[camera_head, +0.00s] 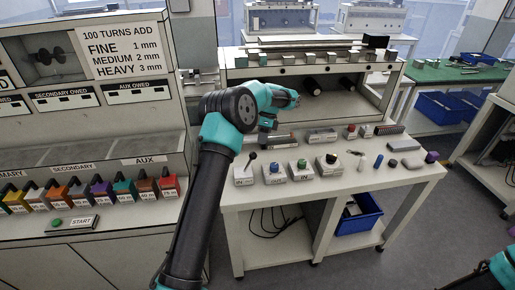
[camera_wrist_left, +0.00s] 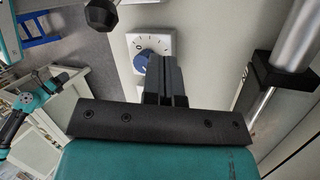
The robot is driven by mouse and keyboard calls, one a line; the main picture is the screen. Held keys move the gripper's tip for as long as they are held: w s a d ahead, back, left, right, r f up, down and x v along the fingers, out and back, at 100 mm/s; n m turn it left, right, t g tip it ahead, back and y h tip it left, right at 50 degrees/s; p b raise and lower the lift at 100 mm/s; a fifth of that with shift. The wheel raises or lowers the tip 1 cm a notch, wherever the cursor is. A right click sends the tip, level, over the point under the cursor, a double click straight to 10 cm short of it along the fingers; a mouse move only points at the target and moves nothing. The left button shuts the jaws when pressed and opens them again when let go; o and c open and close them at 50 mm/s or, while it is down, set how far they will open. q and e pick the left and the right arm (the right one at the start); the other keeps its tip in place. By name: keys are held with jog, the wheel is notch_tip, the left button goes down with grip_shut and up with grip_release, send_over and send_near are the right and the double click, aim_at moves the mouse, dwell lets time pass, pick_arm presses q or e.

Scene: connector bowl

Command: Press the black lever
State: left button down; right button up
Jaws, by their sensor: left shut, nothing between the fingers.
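The black lever (camera_head: 251,158) rises, tilted, from a small white box at the left front of the table in the head view. In the left wrist view a black knob at the top edge (camera_wrist_left: 101,14) looks like its end. My left gripper (camera_head: 265,142) is above the table, behind and slightly right of the lever, apart from it. In the left wrist view its fingers (camera_wrist_left: 167,72) are shut and empty, in front of a blue knob (camera_wrist_left: 147,61) on a white dial box. My right gripper is not in view; only part of that arm shows at bottom right.
Right of the lever stand boxes with a blue control (camera_head: 274,167), a green control (camera_head: 302,163) and a black knob (camera_head: 331,158). Small loose parts lie farther right and behind on the white table (camera_head: 385,178). A shelf unit (camera_head: 300,70) stands behind.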

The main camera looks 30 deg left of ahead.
aim_at(249, 162)
pick_arm(q)
jog(key=shift+s+d+f, duration=0.1)
jog(key=shift+s+f, duration=0.1)
jog(key=shift+s, duration=0.6)
jog(key=shift+s+d+f, duration=0.1)
jog(key=shift+s+f, duration=0.15)
jog(key=shift+s, duration=0.55)
jog(key=shift+s+f, duration=0.2)
jog(key=shift+s, duration=0.6)
jog(key=shift+r, duration=0.1)
jog(key=shift+s+a, duration=0.15)
jog(key=shift+a, duration=0.05)
